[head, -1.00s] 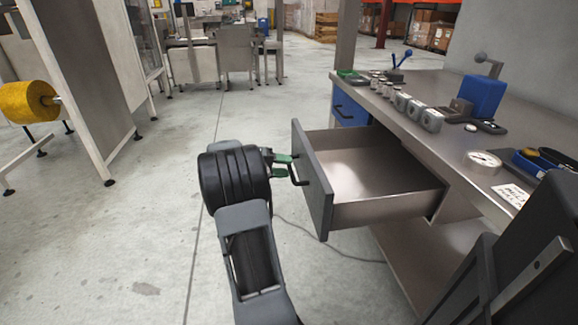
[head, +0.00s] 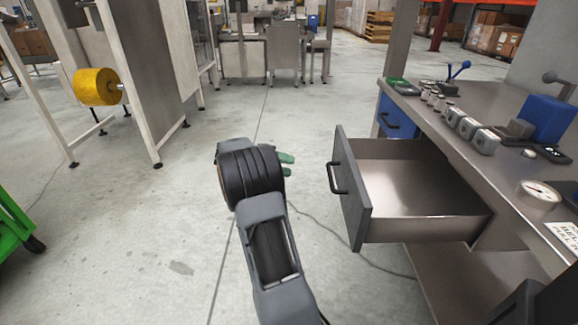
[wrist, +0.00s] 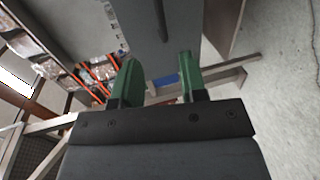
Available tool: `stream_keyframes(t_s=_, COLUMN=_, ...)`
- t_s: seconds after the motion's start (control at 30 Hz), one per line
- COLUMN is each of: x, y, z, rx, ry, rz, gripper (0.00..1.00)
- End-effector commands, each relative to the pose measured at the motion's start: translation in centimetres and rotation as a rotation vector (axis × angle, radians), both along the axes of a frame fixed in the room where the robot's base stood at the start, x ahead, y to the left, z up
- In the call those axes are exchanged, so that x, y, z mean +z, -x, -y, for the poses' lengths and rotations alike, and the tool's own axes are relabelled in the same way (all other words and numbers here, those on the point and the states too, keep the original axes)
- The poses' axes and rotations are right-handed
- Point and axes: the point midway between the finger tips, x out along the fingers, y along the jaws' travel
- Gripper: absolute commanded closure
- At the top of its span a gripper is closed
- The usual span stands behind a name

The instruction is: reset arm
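My gripper (head: 286,157) is out in front of the workbench, to the left of the open drawer, with a clear gap between its green fingertips and the drawer handle (head: 337,178). In the wrist view my gripper (wrist: 157,80) shows its two green fingers apart with nothing between them. The grey drawer (head: 353,200) is pulled far out of the bench and looks empty inside.
The metal workbench (head: 500,140) at the right carries several grey weights (head: 468,127), a blue block (head: 547,118) and a round dial (head: 539,194). A yellow roll (head: 97,87) is at the left, and a green cart (head: 10,225) at the left edge. The floor in between is clear.

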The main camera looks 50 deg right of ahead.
Motion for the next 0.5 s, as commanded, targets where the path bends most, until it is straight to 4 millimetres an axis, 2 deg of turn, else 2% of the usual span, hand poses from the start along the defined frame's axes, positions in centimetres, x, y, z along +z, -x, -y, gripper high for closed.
stream_keyframes(t_s=0.4, x=0.02, y=0.02, z=0.02, rx=0.001, ry=0.000, rz=0.000, gripper=0.61)
stream_keyframes(t_s=0.5, x=0.90, y=0.02, z=-0.42, rx=0.012, ry=-0.019, rz=0.011, gripper=0.61)
